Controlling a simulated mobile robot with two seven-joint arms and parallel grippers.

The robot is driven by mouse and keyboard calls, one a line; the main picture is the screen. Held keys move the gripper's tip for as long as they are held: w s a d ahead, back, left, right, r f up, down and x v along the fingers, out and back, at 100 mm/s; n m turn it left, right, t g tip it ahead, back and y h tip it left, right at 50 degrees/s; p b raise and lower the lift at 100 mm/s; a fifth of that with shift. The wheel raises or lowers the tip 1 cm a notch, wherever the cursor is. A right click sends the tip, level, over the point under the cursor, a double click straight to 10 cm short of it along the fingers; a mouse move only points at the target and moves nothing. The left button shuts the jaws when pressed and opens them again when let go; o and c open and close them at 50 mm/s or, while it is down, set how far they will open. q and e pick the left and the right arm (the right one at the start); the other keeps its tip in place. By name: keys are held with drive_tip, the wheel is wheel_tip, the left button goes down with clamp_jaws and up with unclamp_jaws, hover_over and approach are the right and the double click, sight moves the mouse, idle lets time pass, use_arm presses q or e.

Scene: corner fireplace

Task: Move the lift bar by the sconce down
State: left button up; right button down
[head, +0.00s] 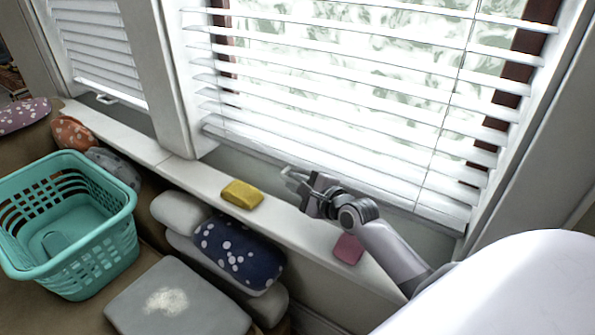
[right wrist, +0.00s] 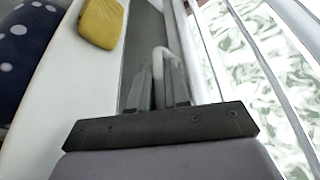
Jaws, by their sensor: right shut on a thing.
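The large white blind (head: 330,90) covers the window and hangs down almost to the sill. My right gripper (head: 292,177) is at the lower edge of this blind, just above the sill. In the right wrist view its fingers (right wrist: 160,88) are shut on the white looped lift bar (right wrist: 162,58), which shows between and beyond the fingertips. In the head view the gripper mostly hides that bar. A second blind (head: 98,45) at the left has its own lift bar (head: 106,99) at its bottom edge. No sconce shows. My left gripper is out of view.
A yellow sponge (head: 242,194) and a pink sponge (head: 349,249) lie on the white sill (head: 200,180) on either side of my right arm. Below are a teal basket (head: 85,245), a dotted blue pillow (head: 238,250) and a grey cushion (head: 180,300).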

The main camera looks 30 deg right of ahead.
wheel_tip(320, 180, down, 2)
drive_tip(key=c, duration=1.2)
unclamp_jaws()
drive_tip(key=shift+r, duration=0.1)
drive_tip(key=shift+o, duration=0.2)
drive_tip(key=shift+p+v, duration=0.55)
drive_tip(key=shift+v, duration=3.05)
drive_tip(key=shift+c, duration=0.3)
